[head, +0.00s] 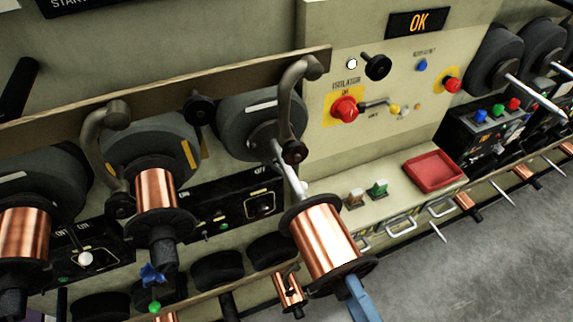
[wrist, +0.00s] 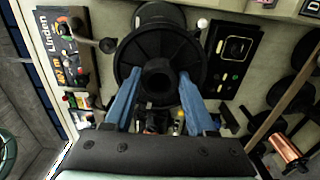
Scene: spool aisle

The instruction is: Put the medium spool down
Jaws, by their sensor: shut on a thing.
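A copper-wound spool with black flanges (head: 325,243), which I take to be the medium spool, slants at the lower middle of the head view. A pale spindle (head: 290,180) runs from the machine to its upper end; I cannot tell whether it enters the spool. My gripper (head: 358,298) is at the spool's lower end, with one blue finger showing. In the wrist view the blue fingers of my gripper (wrist: 161,76) are shut on the spool's black hub, in front of its ribbed flange (wrist: 160,48). The copper is hidden there.
Two other copper spools (head: 155,190) (head: 25,235) sit on machine units at the left. Curved metal arms (head: 298,95) and a long bar (head: 160,92) cross above. A bench with a red tray (head: 434,170) is at the right.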

